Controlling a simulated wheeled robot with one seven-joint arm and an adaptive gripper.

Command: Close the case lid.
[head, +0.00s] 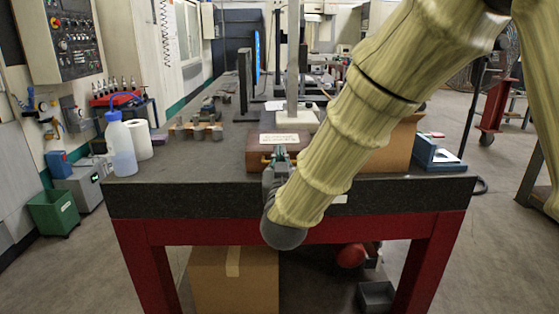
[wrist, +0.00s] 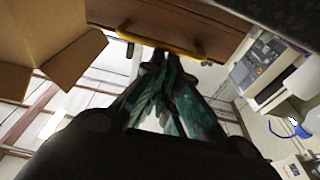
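The brown wooden case (head: 254,152) sits near the front edge of the dark table, with a white label on its top. My arm hides its right part, and I cannot tell how far its lid is open. In the wrist view, the case (wrist: 215,35) fills the top middle, with a yellow handle (wrist: 185,50) along its face. My gripper (head: 281,155) is in front of the case. In the wrist view, the teal fingers of my gripper (wrist: 160,58) converge with tips together close to the handle. I see nothing clearly held, and contact with the handle is unclear.
A cardboard box (head: 402,146) stands right of the case, behind my arm. A blue-and-grey device (head: 437,155) is at the table's right. A wash bottle (head: 121,147) and paper roll (head: 140,140) stand at the left. The table front (head: 190,178) left of the case is clear.

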